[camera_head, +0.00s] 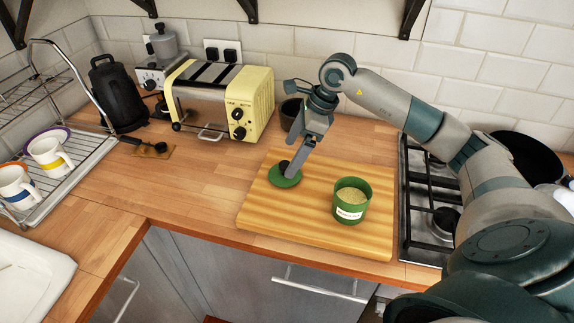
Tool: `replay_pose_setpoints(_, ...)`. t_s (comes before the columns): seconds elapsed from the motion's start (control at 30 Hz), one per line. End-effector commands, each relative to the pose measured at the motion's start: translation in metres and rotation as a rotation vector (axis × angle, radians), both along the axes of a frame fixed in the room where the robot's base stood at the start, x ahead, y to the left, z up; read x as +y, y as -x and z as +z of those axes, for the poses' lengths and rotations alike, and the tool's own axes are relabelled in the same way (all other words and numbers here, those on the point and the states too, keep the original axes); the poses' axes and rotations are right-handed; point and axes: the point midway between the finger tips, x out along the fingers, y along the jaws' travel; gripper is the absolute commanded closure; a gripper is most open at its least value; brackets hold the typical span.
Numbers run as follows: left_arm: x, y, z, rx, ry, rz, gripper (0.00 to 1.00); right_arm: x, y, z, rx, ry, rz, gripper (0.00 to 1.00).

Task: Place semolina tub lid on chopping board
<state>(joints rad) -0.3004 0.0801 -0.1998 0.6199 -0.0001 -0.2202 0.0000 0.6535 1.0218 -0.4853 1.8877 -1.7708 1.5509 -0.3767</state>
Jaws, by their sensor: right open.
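The semolina tub (351,201) is a green open cylinder with a white label. It stands upright on the wooden chopping board (310,219), and pale grain shows inside it. The round green lid (285,180) with a dark knob lies on the board's left part, apart from the tub. My right gripper (290,171) points down over the lid with its fingertips at the knob. It is open; the fingers partly cover the knob, so I cannot tell whether they touch it. My left gripper is not in view.
A gas hob (426,200) with a dark pan (526,156) lies right of the board. A cream toaster (219,100), a black kettle (118,95) and a dark pot (291,113) stand behind. A dish rack (75,165) with mugs is at left. Counter left of the board is clear.

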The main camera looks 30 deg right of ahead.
Motion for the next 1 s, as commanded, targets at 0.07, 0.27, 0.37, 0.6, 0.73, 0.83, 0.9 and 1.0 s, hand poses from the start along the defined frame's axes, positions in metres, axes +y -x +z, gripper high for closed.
replay_pose_setpoints(0.07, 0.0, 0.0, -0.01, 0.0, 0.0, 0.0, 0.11, -0.006, 0.002, 0.011, -0.006, 0.002, -0.001, 0.1)
replay_pose_setpoints(0.27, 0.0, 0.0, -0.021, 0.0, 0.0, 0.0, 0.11, -0.015, 0.01, 0.041, -0.004, 0.0, 0.0, 0.1)
replay_pose_setpoints(0.37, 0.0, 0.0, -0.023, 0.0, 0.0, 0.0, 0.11, -0.018, 0.012, 0.051, -0.002, 0.0, -0.001, 0.1)
replay_pose_setpoints(0.6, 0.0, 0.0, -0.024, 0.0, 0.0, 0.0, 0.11, -0.02, 0.014, 0.06, -0.001, 0.0, 0.0, 0.1)
replay_pose_setpoints(0.73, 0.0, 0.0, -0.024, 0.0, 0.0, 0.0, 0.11, -0.02, 0.014, 0.06, 0.0, 0.0, 0.0, 0.1)
replay_pose_setpoints(0.83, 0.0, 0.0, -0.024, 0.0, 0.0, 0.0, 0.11, -0.02, 0.014, 0.06, 0.0, 0.0, 0.0, 0.1)
replay_pose_setpoints(0.9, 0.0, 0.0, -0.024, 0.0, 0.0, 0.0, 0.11, -0.02, 0.014, 0.06, 0.0, 0.0, 0.0, 0.1)
replay_pose_setpoints(1.0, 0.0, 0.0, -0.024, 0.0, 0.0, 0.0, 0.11, -0.02, 0.014, 0.06, 0.0, 0.0, 0.0, 0.1)
